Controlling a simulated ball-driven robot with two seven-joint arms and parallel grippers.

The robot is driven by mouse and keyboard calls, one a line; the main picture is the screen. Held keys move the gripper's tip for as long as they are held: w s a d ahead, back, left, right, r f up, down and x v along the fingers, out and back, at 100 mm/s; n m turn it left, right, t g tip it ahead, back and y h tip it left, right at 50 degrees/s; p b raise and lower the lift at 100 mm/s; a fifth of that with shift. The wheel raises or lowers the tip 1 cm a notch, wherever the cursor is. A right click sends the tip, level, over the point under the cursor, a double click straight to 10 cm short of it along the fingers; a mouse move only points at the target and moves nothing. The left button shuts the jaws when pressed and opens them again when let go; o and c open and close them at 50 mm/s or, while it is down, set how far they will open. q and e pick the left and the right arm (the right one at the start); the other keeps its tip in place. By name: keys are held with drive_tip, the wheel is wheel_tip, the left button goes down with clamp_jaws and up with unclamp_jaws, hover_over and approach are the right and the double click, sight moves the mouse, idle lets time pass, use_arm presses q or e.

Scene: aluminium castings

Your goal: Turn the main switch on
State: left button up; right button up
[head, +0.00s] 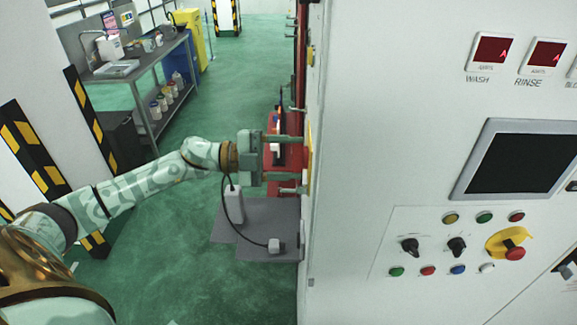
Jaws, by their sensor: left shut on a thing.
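My left gripper (303,158) reaches in from the left, its two fingers pointing right at the side face of the white cabinet (345,130). The fingertips are at a yellow plate (310,150) on that side, seen almost edge-on, which looks like the main switch's plate. The gripper is shut on the switch's handle there, but the handle itself is hard to make out between the fingers. Which way the switch is turned cannot be told. My right gripper is not in view.
The cabinet's front has a dark screen (518,160), several coloured buttons and a red-and-yellow knob (512,246). Below my gripper are a grey plate (262,222) and a cable. A grey workbench (135,66) stands at back left beside striped posts.

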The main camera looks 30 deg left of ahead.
use_arm(q)
drive_tip(key=shift+f+m+b, duration=0.15)
drive_tip(key=shift+m+b, duration=1.95)
drive_tip(key=shift+m, duration=0.3)
drive_tip(key=o, duration=1)
drive_tip(key=b+v, duration=0.2)
drive_tip(key=v, duration=1.4)
drive_tip(key=shift+a, duration=0.2)
